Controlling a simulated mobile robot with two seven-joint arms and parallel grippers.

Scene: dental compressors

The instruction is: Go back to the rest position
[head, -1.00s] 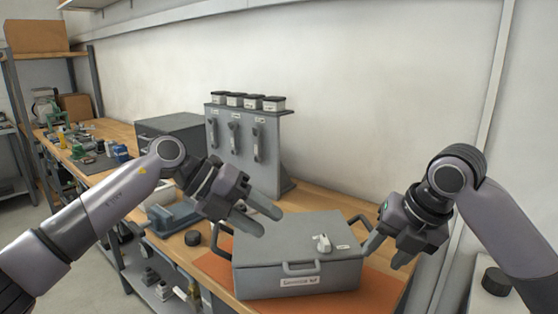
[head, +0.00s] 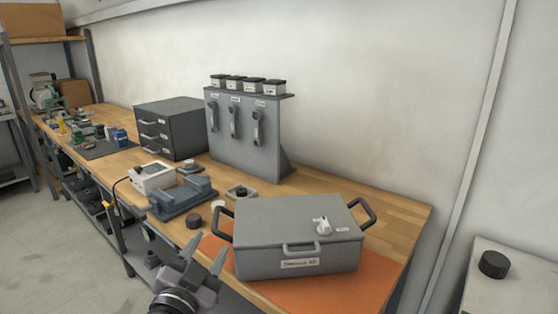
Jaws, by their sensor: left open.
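My left gripper (head: 205,262) is at the lower edge of the head view, in front of the bench's front edge. Its fingers point up and are apart, with nothing between them. My right gripper is out of the picture. A grey lidded case (head: 268,256) with a front label stands closed on the orange mat (head: 372,281). Its side handles are free, and neither gripper touches it. A small white fitting (head: 323,226) sits on the lid.
The wooden bench (head: 405,212) runs along the wall. Behind the case stand a grey panel with handles (head: 240,150) and a drawer unit (head: 170,120). A blue-grey holder (head: 183,198) and a black knob (head: 194,221) lie left. A light cabinet (head: 510,290) is at right.

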